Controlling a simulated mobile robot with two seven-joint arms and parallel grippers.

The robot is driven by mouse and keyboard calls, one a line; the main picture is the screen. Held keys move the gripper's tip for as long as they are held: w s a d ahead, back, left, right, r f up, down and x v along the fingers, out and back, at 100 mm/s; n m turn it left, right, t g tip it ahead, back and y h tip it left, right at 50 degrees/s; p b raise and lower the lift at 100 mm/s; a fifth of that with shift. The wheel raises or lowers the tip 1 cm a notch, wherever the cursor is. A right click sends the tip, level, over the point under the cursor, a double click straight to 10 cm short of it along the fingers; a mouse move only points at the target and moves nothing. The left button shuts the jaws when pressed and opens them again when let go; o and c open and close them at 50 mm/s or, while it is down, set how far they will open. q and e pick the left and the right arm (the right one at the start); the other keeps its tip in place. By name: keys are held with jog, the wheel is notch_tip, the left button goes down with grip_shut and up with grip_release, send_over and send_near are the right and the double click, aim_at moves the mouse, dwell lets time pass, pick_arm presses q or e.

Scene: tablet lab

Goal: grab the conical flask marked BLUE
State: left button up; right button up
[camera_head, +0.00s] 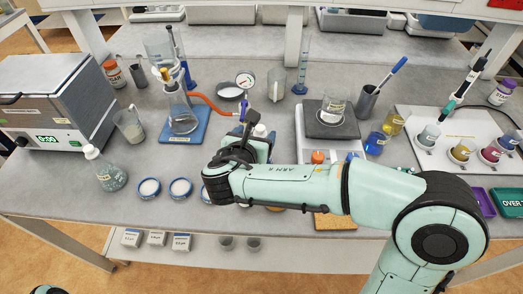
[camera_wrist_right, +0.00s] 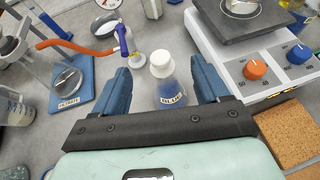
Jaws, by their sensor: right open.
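The conical flask marked BLUE (camera_wrist_right: 172,95) stands upright on the bench in the right wrist view, with a white cap and blue liquid inside. In the head view only its pale cap (camera_head: 260,130) shows, and my right arm hides the rest. My right gripper (camera_wrist_right: 168,85) is open, with one blue finger on each side of the flask. Gaps show between the fingers and the glass. In the head view my right gripper (camera_head: 250,143) is over the middle of the bench, largely hidden by its own wrist. My left gripper is not in view.
A hotplate stirrer (camera_wrist_right: 262,65) with orange and blue knobs stands close to the right. A filtering stand (camera_head: 186,125) with an orange hose is to the left. Petri dishes (camera_head: 181,187), a capped flask (camera_head: 108,172) and a cork mat (camera_wrist_right: 290,132) are nearby.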

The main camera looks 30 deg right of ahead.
jog(key=w+d+f, duration=0.1)
jog(key=f, duration=0.2)
jog(key=w+d+f, duration=0.2)
jog(key=f, duration=0.1)
jog(key=w+d+f, duration=0.1)
jog(key=w+f, duration=0.1)
jog(key=f, duration=0.1)
jog(key=shift+d+f+b, duration=0.15)
jog(key=shift+d+b, duration=0.15)
jog(key=shift+b, duration=0.05)
jog(key=c, duration=1.2)
